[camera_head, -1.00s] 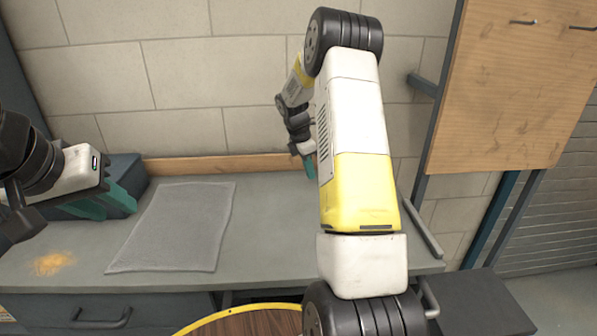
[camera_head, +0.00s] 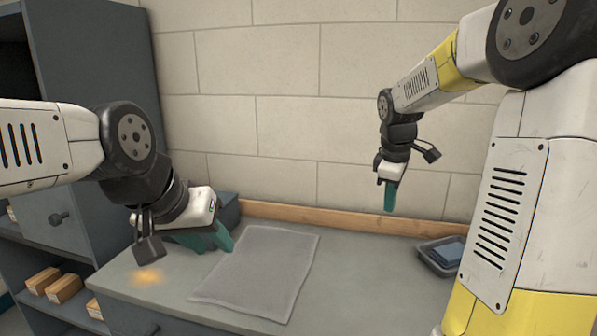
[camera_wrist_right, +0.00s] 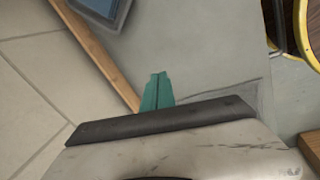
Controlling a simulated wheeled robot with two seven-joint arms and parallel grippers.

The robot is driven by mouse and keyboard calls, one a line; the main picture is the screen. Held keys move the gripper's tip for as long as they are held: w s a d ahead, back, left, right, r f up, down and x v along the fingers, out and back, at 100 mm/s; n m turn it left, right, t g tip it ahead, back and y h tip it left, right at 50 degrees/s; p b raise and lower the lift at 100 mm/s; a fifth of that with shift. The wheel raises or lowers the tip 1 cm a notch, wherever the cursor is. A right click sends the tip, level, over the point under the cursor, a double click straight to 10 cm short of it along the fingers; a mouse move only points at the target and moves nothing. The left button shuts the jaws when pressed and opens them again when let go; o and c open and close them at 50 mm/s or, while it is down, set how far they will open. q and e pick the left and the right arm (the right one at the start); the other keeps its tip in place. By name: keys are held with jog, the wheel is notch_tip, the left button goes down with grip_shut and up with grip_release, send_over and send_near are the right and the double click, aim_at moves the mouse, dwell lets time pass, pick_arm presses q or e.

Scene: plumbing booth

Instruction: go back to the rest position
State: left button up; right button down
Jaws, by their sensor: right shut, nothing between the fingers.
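My right gripper (camera_head: 389,206) hangs above the back of the bench, right of the grey mat, with its teal fingers pointing down. The right wrist view also shows its fingers (camera_wrist_right: 157,88), pressed together and empty. My left gripper (camera_head: 212,243) is low over the bench at the mat's left edge. Its teal fingers look spread apart, with nothing seen between them. The black wrist and white arm link hide part of the bench behind it.
A grey mat (camera_head: 258,273) lies flat on the bench (camera_head: 345,285). A dark tray (camera_head: 432,262) with blue contents sits at the right. An orange powdery patch (camera_head: 147,278) is at the left. A grey cabinet (camera_head: 95,100) stands at left; cardboard boxes (camera_head: 62,288) sit on its shelf.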

jog(key=s+a+r+m+t+y, duration=0.1)
jog(key=s+a+m, duration=0.3)
jog(key=s, duration=0.6)
jog(key=s+a+r+m+t+y, duration=0.2)
jog(key=s+a+m, duration=0.3)
jog(key=s, duration=0.6)
jog(key=shift+s+r+m+t, duration=0.3)
jog(key=shift+m+t, duration=0.1)
jog(key=shift+m, duration=0.7)
